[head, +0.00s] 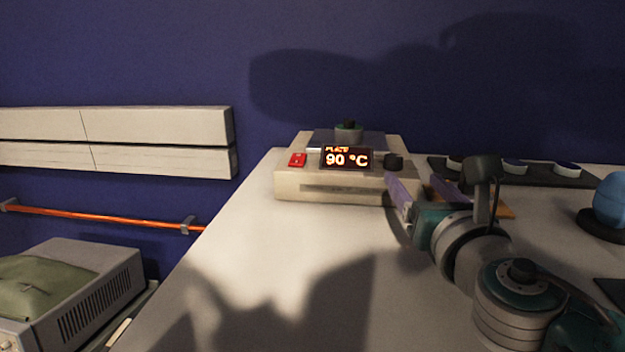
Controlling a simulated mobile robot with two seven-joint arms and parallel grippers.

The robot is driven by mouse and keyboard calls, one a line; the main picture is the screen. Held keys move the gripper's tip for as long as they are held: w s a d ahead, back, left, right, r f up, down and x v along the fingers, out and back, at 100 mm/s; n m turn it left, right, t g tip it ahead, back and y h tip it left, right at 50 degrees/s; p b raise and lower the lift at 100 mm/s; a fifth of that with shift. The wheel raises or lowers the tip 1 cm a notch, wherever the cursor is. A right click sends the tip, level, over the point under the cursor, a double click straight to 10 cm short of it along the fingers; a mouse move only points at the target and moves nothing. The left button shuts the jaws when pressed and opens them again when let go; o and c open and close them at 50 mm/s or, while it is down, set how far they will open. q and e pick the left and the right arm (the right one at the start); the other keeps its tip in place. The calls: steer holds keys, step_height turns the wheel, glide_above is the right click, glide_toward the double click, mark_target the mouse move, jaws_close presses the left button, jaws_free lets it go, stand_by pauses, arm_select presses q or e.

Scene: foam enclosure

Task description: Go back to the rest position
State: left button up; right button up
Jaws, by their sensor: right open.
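My right gripper (418,188) is above the white table, at the right front of a hot plate device (300,186). Its two purple fingers are apart with nothing seen between them, and they point toward the back. The left finger is close to the device's black knob (393,161); I cannot tell whether they touch. The device's display (346,158) reads 90 °C, and a red switch (297,160) is to its left. A small dark-topped object (348,132) stands on top of the device. My left gripper is not in view.
The white table (240,260) is clear in front of the device. A dark tray (560,176) with several round pieces lies at the back right. A blue round object (610,200) stands at the right edge. A grey box (105,285) with a green bag is at lower left.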

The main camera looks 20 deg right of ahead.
steer(key=shift+s+r+m, duration=0.15)
steer(key=shift+r+m, duration=0.1)
steer(key=shift+m, duration=0.05)
steer(key=s+a+r+m+g+p, duration=0.1)
steer(key=s+r+m+g+p, duration=0.2)
steer(key=s+m+g+p, duration=1.15)
steer(key=s+a+r+m+t+y+p, duration=0.1)
steer(key=s+a+r+m+y+p, duration=0.5)
steer(key=s+a+m, duration=0.7)
step_height(320, 180, up, 36)
steer(key=d+m+p, duration=0.1)
steer(key=p, duration=3.3)
steer(key=shift+w+d+f+y, duration=0.25)
steer(key=shift+w+y, duration=0.05)
steer(key=shift+w, duration=0.15)
